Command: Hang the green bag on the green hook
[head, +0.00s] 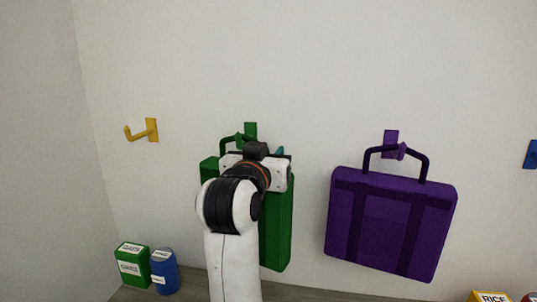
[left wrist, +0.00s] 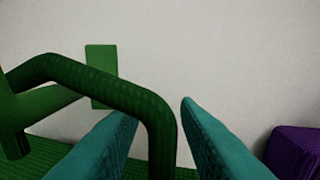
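The green bag (head: 278,230) is against the wall below the green hook (head: 250,131), partly hidden by my left arm. In the left wrist view, the hook's plate (left wrist: 101,76) is on the wall and its bar runs out to the left, beneath the arch of the green bag handle (left wrist: 85,68). My left gripper (head: 262,157) is at the bag's top. Its teal fingers (left wrist: 160,108) are open, one on each side of the handle's right leg, with small gaps showing. Whether the handle rests on the bar is unclear. My right gripper is not in view.
A purple bag (head: 390,225) hangs on a purple hook (head: 391,142) to the right. A yellow hook (head: 150,130) at left is empty. A blue hook (head: 532,154) is at the right edge. A green box (head: 132,265) and blue canister (head: 164,272) stand low at left.

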